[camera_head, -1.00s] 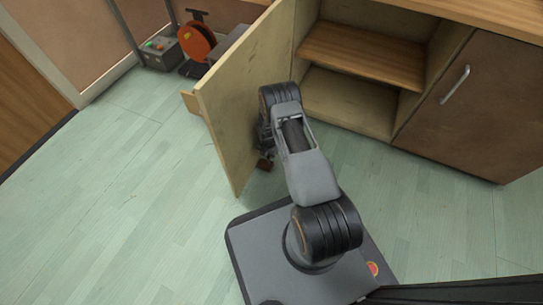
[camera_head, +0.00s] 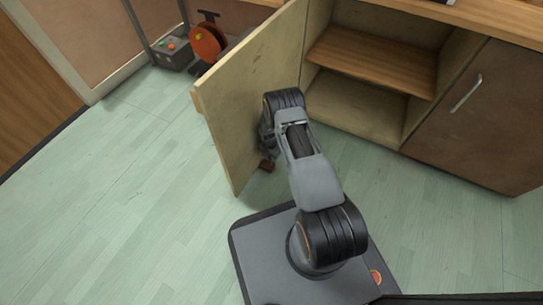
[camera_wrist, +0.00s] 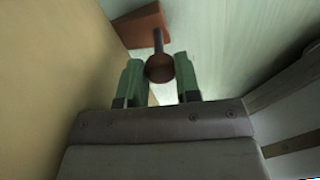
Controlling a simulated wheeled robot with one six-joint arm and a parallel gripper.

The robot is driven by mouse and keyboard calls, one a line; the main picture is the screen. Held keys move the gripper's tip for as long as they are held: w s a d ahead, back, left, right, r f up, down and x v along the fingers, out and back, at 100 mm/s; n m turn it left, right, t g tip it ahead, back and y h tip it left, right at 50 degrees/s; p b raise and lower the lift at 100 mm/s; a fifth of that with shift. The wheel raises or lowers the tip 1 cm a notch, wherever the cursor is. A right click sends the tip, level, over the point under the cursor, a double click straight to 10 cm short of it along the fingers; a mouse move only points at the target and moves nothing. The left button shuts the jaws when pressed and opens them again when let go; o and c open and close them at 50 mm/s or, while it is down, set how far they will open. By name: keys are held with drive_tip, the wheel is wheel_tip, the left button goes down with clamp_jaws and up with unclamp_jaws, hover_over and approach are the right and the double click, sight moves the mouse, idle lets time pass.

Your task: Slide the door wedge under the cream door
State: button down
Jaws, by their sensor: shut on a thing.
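The cream door (camera_head: 240,100) stands swung open from the low cabinet. It also fills the left side of the wrist view (camera_wrist: 45,80). My gripper (camera_head: 266,145) is low beside the door's inner face, partly hidden by my arm. In the wrist view its green fingers (camera_wrist: 160,74) are shut on the round knob of the door wedge. The red-brown wedge (camera_wrist: 143,26) lies ahead of the fingers, close to the door's lower edge. Its dark end (camera_head: 267,166) shows by the floor. I cannot tell whether any of it is under the door.
The cabinet (camera_head: 478,125) has open shelves and a closed brown door at right. Behind the cream door stand an orange reel (camera_head: 207,43) and a grey box with coloured buttons (camera_head: 172,53). The pale green floor (camera_head: 110,190) at left is clear.

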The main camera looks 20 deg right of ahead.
drive_tip(key=shift+a, duration=0.1)
drive_tip(key=c, duration=0.8)
unclamp_jaws()
drive_tip(key=shift+o, duration=0.2)
drive_tip(key=shift+r, duration=0.35)
wheel_tip(320, 180, up, 3)
drive_tip(key=shift+w+f+p, duration=0.1)
drive_tip(key=shift+f+p, duration=0.05)
drive_tip(key=shift+p, duration=0.8)
drive_tip(key=s+r+p, duration=0.3)
drive_tip(key=s+r, duration=0.1)
drive_tip(key=s, duration=0.3)
drive_tip(key=s+a+r+p, duration=0.1)
drive_tip(key=s+r+p, duration=0.2)
drive_tip(key=s+r, duration=0.2)
drive_tip(key=shift+s+r+p, duration=0.25)
drive_tip(key=shift+s+p, duration=0.15)
drive_tip(key=shift+s, duration=0.6)
